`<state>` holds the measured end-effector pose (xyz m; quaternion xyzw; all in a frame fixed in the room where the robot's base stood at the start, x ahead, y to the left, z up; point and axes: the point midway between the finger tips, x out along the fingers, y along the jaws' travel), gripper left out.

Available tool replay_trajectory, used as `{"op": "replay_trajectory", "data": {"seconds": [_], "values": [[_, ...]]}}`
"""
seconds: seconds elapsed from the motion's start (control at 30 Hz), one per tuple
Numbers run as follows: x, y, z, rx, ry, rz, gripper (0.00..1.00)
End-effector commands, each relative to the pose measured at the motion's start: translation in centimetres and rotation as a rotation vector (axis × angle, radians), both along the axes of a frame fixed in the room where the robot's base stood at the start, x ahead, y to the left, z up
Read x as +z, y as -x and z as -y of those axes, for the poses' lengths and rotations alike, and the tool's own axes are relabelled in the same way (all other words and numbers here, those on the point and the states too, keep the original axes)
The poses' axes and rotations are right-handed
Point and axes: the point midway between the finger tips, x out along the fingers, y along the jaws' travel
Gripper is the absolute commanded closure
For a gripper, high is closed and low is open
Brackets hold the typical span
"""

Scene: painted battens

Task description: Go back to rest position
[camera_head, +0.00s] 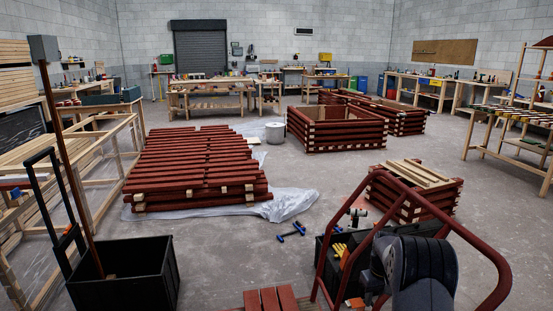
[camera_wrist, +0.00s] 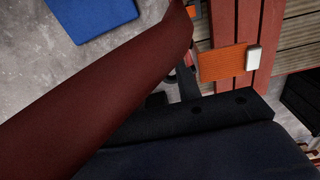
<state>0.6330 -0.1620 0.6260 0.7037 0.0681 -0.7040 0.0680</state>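My gripper's fingers do not show clearly in either view, so I cannot see whether it holds anything. A dark grey, rounded piece, likely part of my arm, is folded low at the lower right of the head view, by a dark red tube frame (camera_head: 487,245). In the wrist view a dark red tube (camera_wrist: 95,105) crosses close to the lens. A dark, smooth surface fills the bottom of that view.
A black bin (camera_head: 125,280) with a long pole stands at lower left. Stacked red battens (camera_head: 195,165) lie on plastic sheeting (camera_head: 290,203). A red crate-like stack (camera_head: 410,195) stands at right. Blue-handled tools (camera_head: 291,232) lie on the floor. Bare concrete floor (camera_head: 230,255) lies between.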

Motion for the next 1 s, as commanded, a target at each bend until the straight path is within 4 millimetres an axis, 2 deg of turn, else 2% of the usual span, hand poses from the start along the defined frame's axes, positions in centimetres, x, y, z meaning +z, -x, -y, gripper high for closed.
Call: {"op": "replay_trajectory", "data": {"seconds": [0.1,0.3,0.67,0.87,1.0], "values": [[-1.5,0.0,0.0,0.0,-0.001,-0.001,0.68],[-1.0,0.2,-1.0,0.001,0.0,0.0,0.68],[-0.9,0.2,-1.2,0.0,0.0,0.001,0.68],[0.5,0.0,-1.6,-0.01,0.005,0.019,0.68],[2.4,-0.2,-2.2,-0.023,0.012,0.045,0.68]]}}
